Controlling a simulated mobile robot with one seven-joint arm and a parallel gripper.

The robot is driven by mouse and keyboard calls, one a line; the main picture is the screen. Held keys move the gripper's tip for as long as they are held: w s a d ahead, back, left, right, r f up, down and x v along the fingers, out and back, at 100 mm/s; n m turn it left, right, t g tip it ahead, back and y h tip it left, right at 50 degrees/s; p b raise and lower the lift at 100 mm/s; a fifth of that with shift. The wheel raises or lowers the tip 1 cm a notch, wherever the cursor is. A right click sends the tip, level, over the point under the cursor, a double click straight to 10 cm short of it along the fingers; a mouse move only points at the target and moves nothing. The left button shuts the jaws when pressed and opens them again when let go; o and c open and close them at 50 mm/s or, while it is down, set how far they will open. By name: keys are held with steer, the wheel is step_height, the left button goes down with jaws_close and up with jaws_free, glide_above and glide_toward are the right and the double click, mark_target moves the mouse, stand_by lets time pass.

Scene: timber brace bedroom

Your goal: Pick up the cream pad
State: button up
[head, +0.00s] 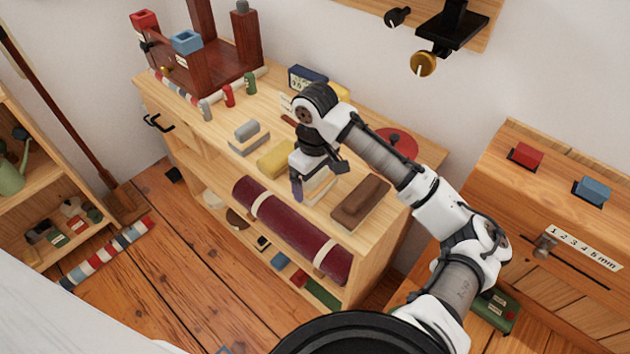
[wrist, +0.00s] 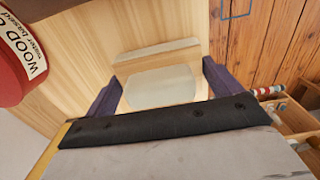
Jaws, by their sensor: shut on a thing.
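The cream pad (head: 321,187) is on or just above the top of the wooden shelf unit, partly hidden by my gripper in the head view. My gripper (head: 316,180) points down at it. In the wrist view the pale pad (wrist: 160,86) lies between the two dark purple fingers (wrist: 161,88), one at each end, and the gripper is shut on it. I cannot tell whether its underside touches the wood.
A yellow block (head: 276,158) and a grey block (head: 247,134) stand left of the pad. A brown block (head: 361,201) is to its right, and a red disc (head: 397,141) lies behind. A maroon roll (head: 290,228) lies below the top's front edge.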

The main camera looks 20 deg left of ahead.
step_height(320, 180, up, 20)
steer(key=shift+r, duration=0.1)
stand_by(0.5)
steer(key=o, duration=0.4)
steer(key=shift+c, duration=1.4)
